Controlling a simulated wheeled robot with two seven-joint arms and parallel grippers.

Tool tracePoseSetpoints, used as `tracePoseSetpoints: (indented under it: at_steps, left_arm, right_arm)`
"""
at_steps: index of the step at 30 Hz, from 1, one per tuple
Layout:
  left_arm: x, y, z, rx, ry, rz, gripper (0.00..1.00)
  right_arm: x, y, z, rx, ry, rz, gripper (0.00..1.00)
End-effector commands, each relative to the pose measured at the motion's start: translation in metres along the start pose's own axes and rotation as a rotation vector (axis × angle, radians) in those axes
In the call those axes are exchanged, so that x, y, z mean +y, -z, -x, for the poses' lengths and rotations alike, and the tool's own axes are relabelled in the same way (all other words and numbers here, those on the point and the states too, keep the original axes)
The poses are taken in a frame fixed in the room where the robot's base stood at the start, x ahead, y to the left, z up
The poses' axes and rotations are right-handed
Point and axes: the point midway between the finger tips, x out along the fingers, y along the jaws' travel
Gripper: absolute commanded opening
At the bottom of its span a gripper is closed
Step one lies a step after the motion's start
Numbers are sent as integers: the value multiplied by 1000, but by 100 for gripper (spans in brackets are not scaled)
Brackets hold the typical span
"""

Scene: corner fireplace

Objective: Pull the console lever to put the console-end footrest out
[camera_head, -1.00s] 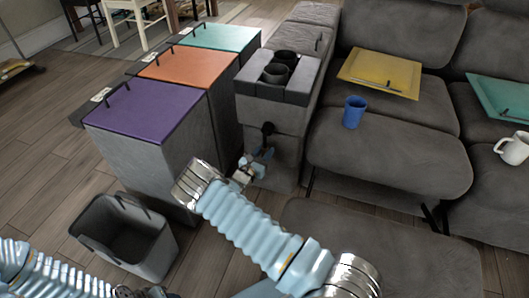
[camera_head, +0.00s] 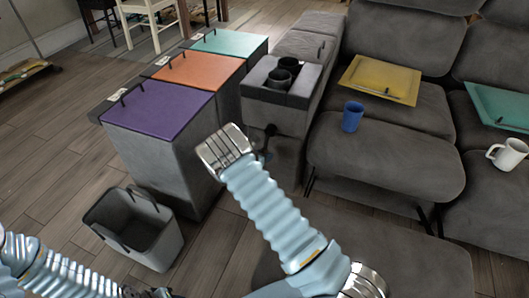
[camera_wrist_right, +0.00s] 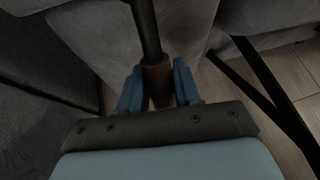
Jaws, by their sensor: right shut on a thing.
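The console lever shows its black knob (camera_head: 270,130) on the front of the grey console (camera_head: 299,118). In the right wrist view, the lever's dark rod and brown lower part (camera_wrist_right: 157,75) stand between the blue fingers of my right gripper (camera_wrist_right: 158,88), which is shut on it. In the head view my right wrist mostly hides the gripper. A grey padded footrest (camera_head: 400,172) stands out in front of the console-end seat, with black metal links below it. My left arm shows at the lower left, its gripper out of view.
Purple (camera_head: 160,108), orange (camera_head: 188,70) and teal (camera_head: 230,43) lidded bins stand left of the console. An open grey bin (camera_head: 138,232) stands at front left. A low grey slab (camera_head: 405,250) lies at front right.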

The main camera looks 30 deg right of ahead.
Motion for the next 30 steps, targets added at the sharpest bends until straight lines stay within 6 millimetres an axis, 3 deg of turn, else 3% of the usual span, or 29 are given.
tracePoseSetpoints:
  at_steps: [19,20,21,24,30]
  left_arm:
    - [3,0,7,-1,-1,-1,38]
    - [3,0,7,-1,-1,-1,38]
    - [3,0,7,-1,-1,-1,38]
    - [3,0,7,-1,-1,-1,38]
    - [3,0,7,-1,-1,-1,38]
  right_arm:
    - [-1,-1,2,68,-1,14,0]
    - [-1,-1,2,68,0,14,34]
    - [-1,-1,2,67,-1,14,41]
    - [-1,-2,2,66,-1,13,52]
    - [0,-2,2,65,-1,13,52]
